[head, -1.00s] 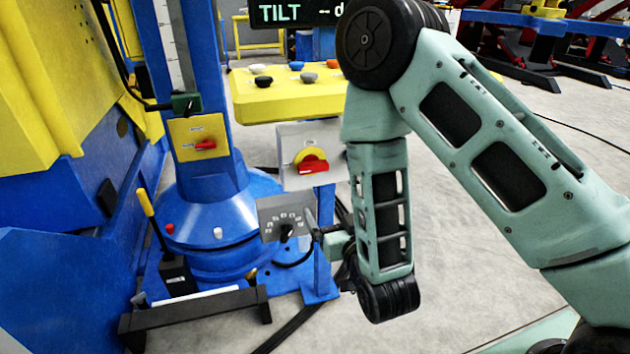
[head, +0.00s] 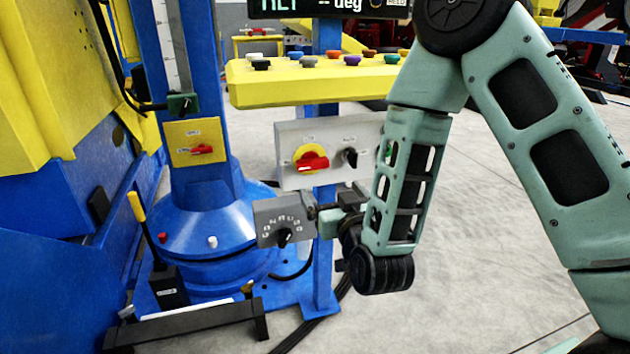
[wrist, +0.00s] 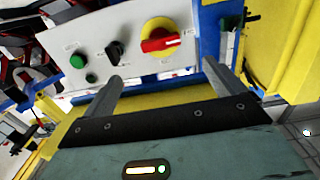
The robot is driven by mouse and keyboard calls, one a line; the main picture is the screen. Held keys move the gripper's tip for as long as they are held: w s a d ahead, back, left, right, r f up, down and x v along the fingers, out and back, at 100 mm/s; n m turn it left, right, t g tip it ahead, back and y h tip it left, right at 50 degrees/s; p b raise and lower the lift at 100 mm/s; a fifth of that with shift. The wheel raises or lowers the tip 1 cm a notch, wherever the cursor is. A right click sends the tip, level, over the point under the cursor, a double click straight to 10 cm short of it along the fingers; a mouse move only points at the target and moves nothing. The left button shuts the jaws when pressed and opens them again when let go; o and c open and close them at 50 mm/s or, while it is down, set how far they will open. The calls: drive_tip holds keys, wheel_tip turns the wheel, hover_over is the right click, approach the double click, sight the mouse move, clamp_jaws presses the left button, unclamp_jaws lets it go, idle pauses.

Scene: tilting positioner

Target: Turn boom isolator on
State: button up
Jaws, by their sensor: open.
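Two red-handled switches show; their labels are too small to read, so I cannot tell which is the boom isolator. One red handle (head: 202,150) lies about level on a yellow plate on the blue column. The other, a red rotary handle on a yellow disc (head: 311,162), sits about level on a grey panel (head: 290,136); it also shows in the wrist view (wrist: 160,44). My gripper (head: 316,213) is below that panel, beside the grey dial box. In the wrist view my gripper (wrist: 160,80) has its fingers wide apart, with nothing between them.
The grey panel also carries a black selector (head: 349,157) and green buttons (wrist: 78,61). A dial box (head: 283,222) stands close to my gripper. A yellow button console (head: 300,80) is above. A yellow lever (head: 137,205) stands at left. Open floor lies at right.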

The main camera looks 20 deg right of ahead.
sight(315, 166)
drive_tip(key=b, duration=0.3)
drive_tip(key=shift+w+f, duration=0.25)
drive_tip(key=shift+w, duration=0.15)
drive_tip(key=shift+b, duration=0.75)
drive_tip(key=w, duration=1.1)
drive_tip(key=shift+w+r, duration=0.3)
drive_tip(key=shift+w, duration=0.05)
drive_tip(key=c, duration=1)
